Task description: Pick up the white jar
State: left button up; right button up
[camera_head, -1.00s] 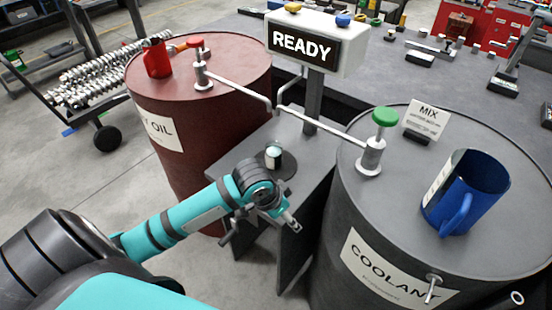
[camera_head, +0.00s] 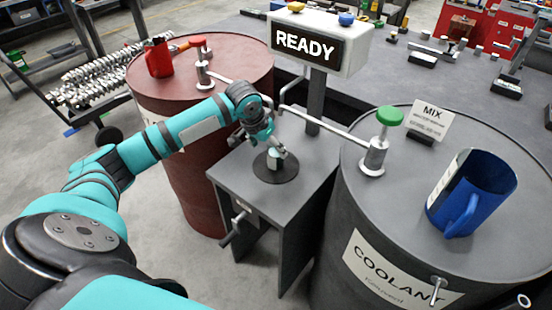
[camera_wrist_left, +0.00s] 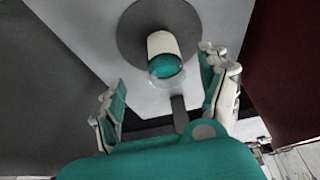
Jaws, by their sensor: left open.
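The white jar (camera_head: 275,158) stands on a dark round plate (camera_head: 287,176) on the grey stand between the two barrels. In the left wrist view the jar (camera_wrist_left: 161,44) shows white sides and a teal part at its near end, with a clear rim around it. My left gripper (camera_head: 268,150) is at the jar in the head view and partly covers it. In the left wrist view the left gripper (camera_wrist_left: 165,100) is open, its fingers apart on either side, with the jar ahead of the gap. My right gripper is not in view.
The red-brown oil barrel (camera_head: 185,130) with a red jug (camera_head: 158,58) stands left of the stand. The grey coolant barrel (camera_head: 400,190) with a blue jug (camera_head: 472,195) stands right. A READY sign (camera_head: 308,45) and thin pipes rise close behind the jar.

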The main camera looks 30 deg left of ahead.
aim_at(276, 157)
pick_arm(q)
jog(key=x, duration=0.9)
jog(key=shift+w+a+b, duration=0.2)
jog(key=shift+b, duration=0.1)
jog(key=shift+r, duration=0.1)
jog(key=c, duration=1.3)
